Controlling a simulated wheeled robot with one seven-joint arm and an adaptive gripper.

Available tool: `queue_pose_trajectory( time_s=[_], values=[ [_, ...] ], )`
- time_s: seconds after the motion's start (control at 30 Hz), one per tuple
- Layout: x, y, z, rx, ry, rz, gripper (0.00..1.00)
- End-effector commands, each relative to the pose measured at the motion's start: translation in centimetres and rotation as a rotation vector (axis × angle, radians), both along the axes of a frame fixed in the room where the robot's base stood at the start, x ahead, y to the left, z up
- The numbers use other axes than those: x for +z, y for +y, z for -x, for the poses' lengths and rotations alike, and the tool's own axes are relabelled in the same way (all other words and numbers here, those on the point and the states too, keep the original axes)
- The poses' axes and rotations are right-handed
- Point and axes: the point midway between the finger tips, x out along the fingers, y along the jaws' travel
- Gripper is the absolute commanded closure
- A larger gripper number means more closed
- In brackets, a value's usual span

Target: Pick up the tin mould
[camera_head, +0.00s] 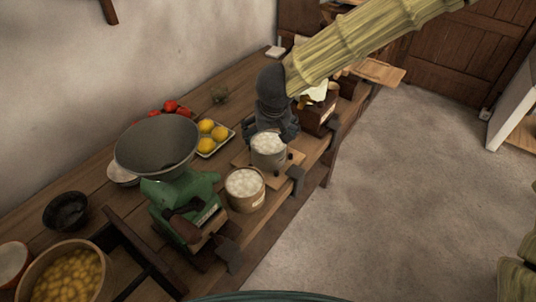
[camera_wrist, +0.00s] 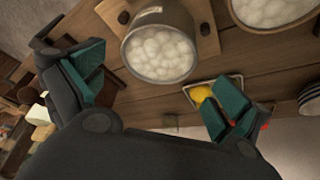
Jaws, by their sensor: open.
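A grey metal pot of white rounded contents (camera_head: 268,160) stands on a small wooden board on the counter. It also shows at the top of the wrist view (camera_wrist: 165,14). No thing is clearly recognisable as the tin mould; I cannot tell whether this pot is it. My gripper (camera_head: 282,132) is just behind the pot in the head view and partly overlaps it. In the wrist view my gripper (camera_wrist: 158,88) has its green-padded fingers wide apart, with nothing held between them. The pot lies beyond the fingertips there. A small faint object (camera_head: 220,93) lies farther back, unclear.
A tan tub of white contents (camera_head: 245,198) stands beside the board. A green scale with a grey pan (camera_head: 158,147) stands left of it. Lemons on a square plate (camera_head: 214,145) and red vegetables (camera_head: 171,106) lie behind. A wooden box (camera_head: 318,116) stands to the right. Floor is clear.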

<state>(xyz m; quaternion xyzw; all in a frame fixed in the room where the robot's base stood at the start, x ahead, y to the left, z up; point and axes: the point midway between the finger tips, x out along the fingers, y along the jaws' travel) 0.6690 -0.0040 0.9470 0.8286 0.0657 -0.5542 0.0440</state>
Motion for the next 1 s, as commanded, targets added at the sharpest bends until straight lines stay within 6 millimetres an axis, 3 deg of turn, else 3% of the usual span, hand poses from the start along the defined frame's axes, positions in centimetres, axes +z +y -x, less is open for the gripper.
queue_pose_trajectory(
  time_s=[0.3,1.0],
  values=[
    [-3.7,-0.1,-1.4,-0.004,0.002,0.001,0.0],
    [-9.4,0.7,-4.0,-0.001,0.001,0.0,0.0]
  ],
)
